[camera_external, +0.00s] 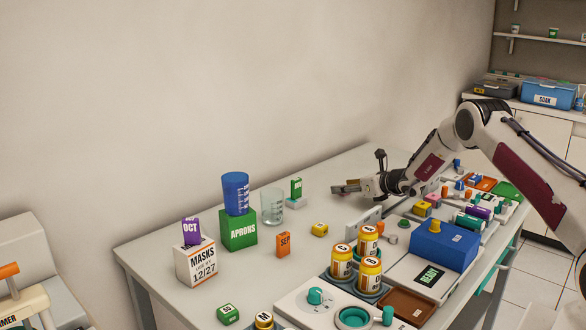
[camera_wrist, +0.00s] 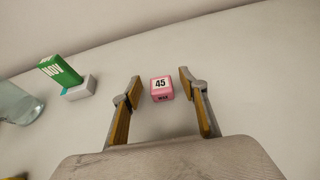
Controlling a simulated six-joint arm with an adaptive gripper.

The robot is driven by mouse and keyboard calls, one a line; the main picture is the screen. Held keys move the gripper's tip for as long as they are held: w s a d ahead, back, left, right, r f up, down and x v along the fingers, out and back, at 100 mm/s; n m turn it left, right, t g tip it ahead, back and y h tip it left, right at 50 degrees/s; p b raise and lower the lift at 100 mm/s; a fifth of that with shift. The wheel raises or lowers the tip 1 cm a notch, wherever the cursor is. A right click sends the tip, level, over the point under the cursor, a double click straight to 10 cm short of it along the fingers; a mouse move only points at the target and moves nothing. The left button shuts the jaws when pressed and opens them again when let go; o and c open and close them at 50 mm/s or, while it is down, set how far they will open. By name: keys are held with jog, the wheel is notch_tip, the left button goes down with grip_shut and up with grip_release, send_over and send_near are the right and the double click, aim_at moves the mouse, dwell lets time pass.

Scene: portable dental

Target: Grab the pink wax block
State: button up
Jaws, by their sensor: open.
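The pink wax block (camera_wrist: 162,94) is a small cube with a white label reading 45. In the wrist view it sits on the table between the two fingers of my gripper (camera_wrist: 160,75), with a visible gap on each side. My gripper is open and empty. In the external view my gripper (camera_external: 347,187) is low over the far part of the table, fingers pointing left. I cannot make out the block there; it seems hidden by the gripper.
A green NOV block (camera_wrist: 60,70) on a white stand is left of the gripper, beside a clear beaker (camera_external: 272,206). A blue box (camera_external: 437,246) is to the right. The table around the pink block is clear.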

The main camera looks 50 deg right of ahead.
jog(key=c, duration=1)
jog(key=shift+r, duration=0.2)
jog(key=shift+r, duration=4.85)
